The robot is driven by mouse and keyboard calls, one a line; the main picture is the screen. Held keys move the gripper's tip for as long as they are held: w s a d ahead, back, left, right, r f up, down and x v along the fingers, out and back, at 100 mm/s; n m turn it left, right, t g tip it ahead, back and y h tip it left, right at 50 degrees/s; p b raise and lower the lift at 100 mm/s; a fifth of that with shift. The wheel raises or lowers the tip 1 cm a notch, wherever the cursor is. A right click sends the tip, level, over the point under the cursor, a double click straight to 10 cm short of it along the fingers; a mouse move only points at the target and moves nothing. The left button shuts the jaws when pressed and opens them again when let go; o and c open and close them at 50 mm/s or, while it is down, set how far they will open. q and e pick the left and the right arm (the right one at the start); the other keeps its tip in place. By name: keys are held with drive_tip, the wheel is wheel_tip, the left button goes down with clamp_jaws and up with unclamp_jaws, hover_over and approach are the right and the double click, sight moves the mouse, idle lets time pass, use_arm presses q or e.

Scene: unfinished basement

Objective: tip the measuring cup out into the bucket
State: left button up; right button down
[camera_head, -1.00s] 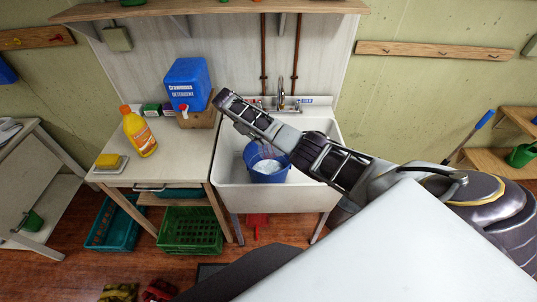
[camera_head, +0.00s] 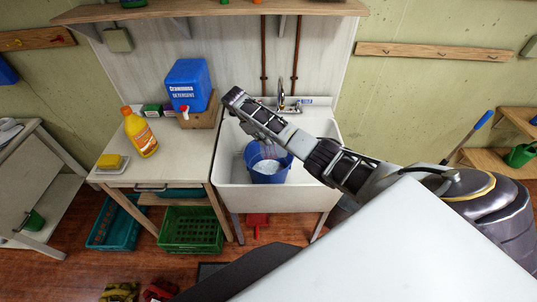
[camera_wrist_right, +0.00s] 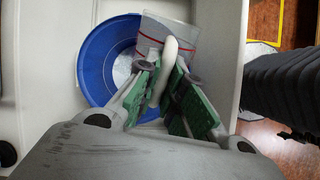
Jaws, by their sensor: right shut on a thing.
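The blue bucket (camera_head: 256,173) stands in the white sink basin, with something whitish inside. It also shows in the right wrist view (camera_wrist_right: 93,62). The measuring cup (camera_wrist_right: 188,38) is pale and see-through with red lines and a cream handle (camera_wrist_right: 168,68). My right gripper (camera_wrist_right: 166,98), with green finger pads, is shut on that handle. In the right wrist view the cup overlaps the right part of the bucket's opening. How far the cup tilts is hard to tell. In the head view my right arm reaches over the sink and partly hides gripper and cup. My left gripper is not in view.
The sink (camera_head: 231,190) has a faucet (camera_head: 282,98) at its back. The table (camera_head: 187,163) to the left holds a blue detergent jug (camera_head: 187,84), an orange bottle (camera_head: 139,133) and a yellow sponge (camera_head: 109,161). Green and teal crates stand below.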

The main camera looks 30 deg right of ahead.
drive_tip(key=shift+s+d+t+y, duration=1.3)
drive_tip(key=shift+s+d, duration=0.25)
drive_tip(key=shift+s, duration=0.05)
drive_tip(key=shift+s+d+f+t+y, duration=0.5)
drive_tip(key=shift+s+d+t+y, duration=0.2)
drive_tip(key=shift+s, duration=0.05)
drive_tip(key=shift+s+d+f+t+y, duration=0.45)
drive_tip(key=shift+s+d+t+y, duration=0.25)
drive_tip(key=shift+s, duration=0.05)
drive_tip(key=shift+s+d+t, duration=0.15)
drive_tip(key=shift+d+t, duration=0.1)
drive_tip(key=shift+t, duration=0.05)
drive_tip(key=shift+f+y, duration=0.1)
drive_tip(key=shift+y, duration=0.2)
drive_tip(key=s+d+t+y, duration=0.1)
drive_tip(key=s+d+t+y+b, duration=0.2)
drive_tip(key=t, duration=0.1)
drive_tip(key=shift+f+m+y, duration=0.3)
drive_tip(key=shift+m+y, duration=0.1)
